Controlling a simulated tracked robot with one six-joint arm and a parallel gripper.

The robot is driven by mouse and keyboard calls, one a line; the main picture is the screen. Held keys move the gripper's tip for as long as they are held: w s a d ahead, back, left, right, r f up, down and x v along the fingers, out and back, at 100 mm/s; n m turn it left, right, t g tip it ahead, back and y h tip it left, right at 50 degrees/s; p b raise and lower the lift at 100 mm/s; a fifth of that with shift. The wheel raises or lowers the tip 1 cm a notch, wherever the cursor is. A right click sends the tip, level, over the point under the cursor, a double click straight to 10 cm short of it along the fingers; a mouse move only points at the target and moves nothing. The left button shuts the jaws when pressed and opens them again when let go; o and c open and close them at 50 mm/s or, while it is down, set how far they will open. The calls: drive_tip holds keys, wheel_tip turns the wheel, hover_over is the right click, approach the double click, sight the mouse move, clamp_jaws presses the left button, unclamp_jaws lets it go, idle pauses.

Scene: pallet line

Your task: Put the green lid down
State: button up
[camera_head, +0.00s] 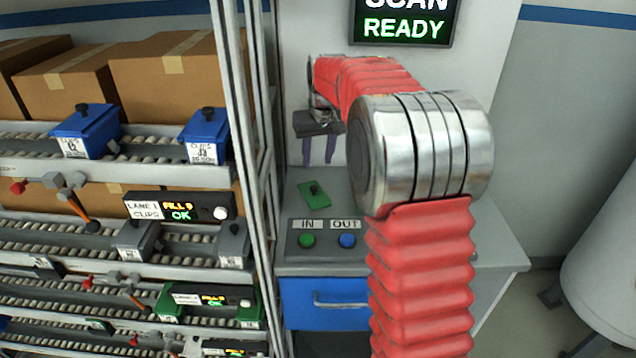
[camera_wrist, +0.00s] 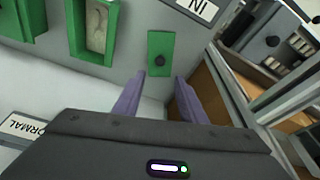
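The green lid (camera_head: 314,194) with a small black knob lies on the grey counter (camera_head: 350,187), behind the IN and OUT buttons in the head view. It also shows in the wrist view (camera_wrist: 160,66), just beyond the fingertips. My gripper (camera_head: 319,163) points down above the counter, apart from the lid. In the wrist view its two purple fingers (camera_wrist: 159,77) are spread with nothing between them. An open green bin (camera_wrist: 96,30) with something pale inside stands beside the lid in the wrist view, with part of another green container (camera_wrist: 20,18) farther left.
A rack of roller shelves (camera_head: 240,130) with bins and cartons stands at the left, its post close to the counter. The button panel (camera_head: 327,239) sits at the counter's front. A lit screen (camera_head: 405,22) hangs behind. My arm hides the counter's right part.

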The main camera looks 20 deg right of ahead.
drive_tip(key=s+a+r+t, duration=0.1)
drive_tip(key=s+a+r, duration=0.35)
drive_tip(key=s, duration=0.45)
drive_tip(key=s+a+r, duration=0.3)
drive_tip(key=s+a, duration=0.2)
drive_tip(key=s, duration=0.4)
drive_tip(key=s+a+f, duration=0.2)
drive_tip(key=s+f, duration=0.1)
drive_tip(key=s, duration=0.6)
drive_tip(key=s+a+f+n+t, duration=0.1)
drive_tip(key=s+a+f, duration=0.1)
drive_tip(key=s, duration=0.7)
drive_tip(key=shift+s+a+f+t, duration=0.2)
drive_tip(key=shift+s+f+t, duration=0.1)
drive_tip(key=shift+f, duration=0.25)
